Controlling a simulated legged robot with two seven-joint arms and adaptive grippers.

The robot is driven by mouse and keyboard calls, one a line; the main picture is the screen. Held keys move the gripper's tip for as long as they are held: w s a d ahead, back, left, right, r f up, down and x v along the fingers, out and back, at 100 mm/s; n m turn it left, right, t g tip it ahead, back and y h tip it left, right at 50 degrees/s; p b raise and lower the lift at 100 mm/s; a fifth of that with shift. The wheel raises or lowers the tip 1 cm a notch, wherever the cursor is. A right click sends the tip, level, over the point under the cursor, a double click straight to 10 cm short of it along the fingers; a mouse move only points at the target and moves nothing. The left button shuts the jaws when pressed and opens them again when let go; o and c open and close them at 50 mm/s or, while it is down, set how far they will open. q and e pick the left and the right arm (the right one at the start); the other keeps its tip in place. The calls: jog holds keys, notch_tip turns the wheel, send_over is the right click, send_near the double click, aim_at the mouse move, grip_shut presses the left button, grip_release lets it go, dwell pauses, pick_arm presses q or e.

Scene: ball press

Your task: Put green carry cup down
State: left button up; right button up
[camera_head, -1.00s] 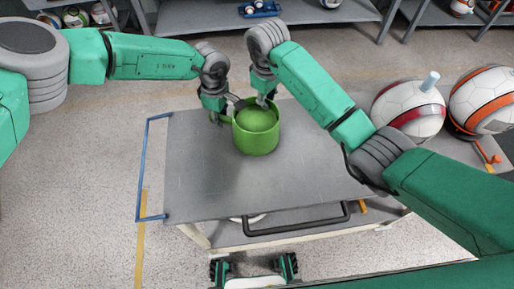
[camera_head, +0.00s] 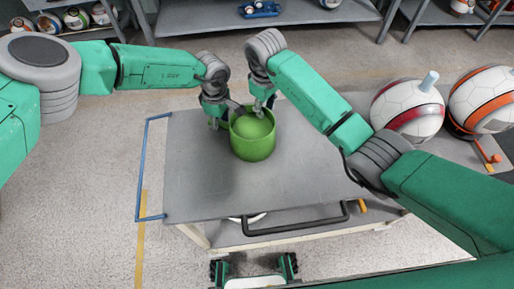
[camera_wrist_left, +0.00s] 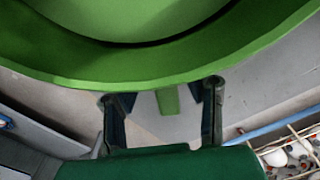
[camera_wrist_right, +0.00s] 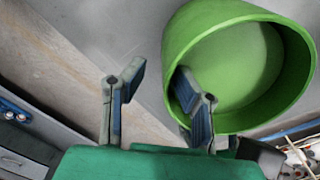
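The green carry cup (camera_head: 253,148) is upright at the cart top (camera_head: 205,185), near its back middle; I cannot tell whether its base touches. The right wrist view shows the cup (camera_wrist_right: 245,110) with no separate object visible inside. My left gripper (camera_head: 214,122) is at the cup's left side. Its fingers (camera_wrist_left: 161,105) are apart, with a green tab, likely the handle (camera_wrist_left: 168,101), visible between them. My right gripper (camera_head: 262,104) is at the back rim. Its fingers (camera_wrist_right: 160,95) are wide apart, one over the cup opening and one outside the wall.
Two large balls (camera_head: 408,108) (camera_head: 485,100) sit on a surface at the right. A black handle bar (camera_head: 295,222) runs along the cart's front and a blue frame (camera_head: 141,170) along its left. The left and front of the cart top are clear.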

jog(key=shift+a, duration=0.2)
jog(key=shift+d+r, duration=0.1)
jog(key=shift+r, duration=0.1)
jog(key=r, duration=0.7)
jog(key=shift+a, duration=0.35)
pick_arm(q)
notch_tip(320, 180, up, 12)
jog(key=shift+w+f, duration=0.1)
pick_arm(e)
jog(key=shift+d, duration=0.1)
jog(key=shift+s, duration=0.1)
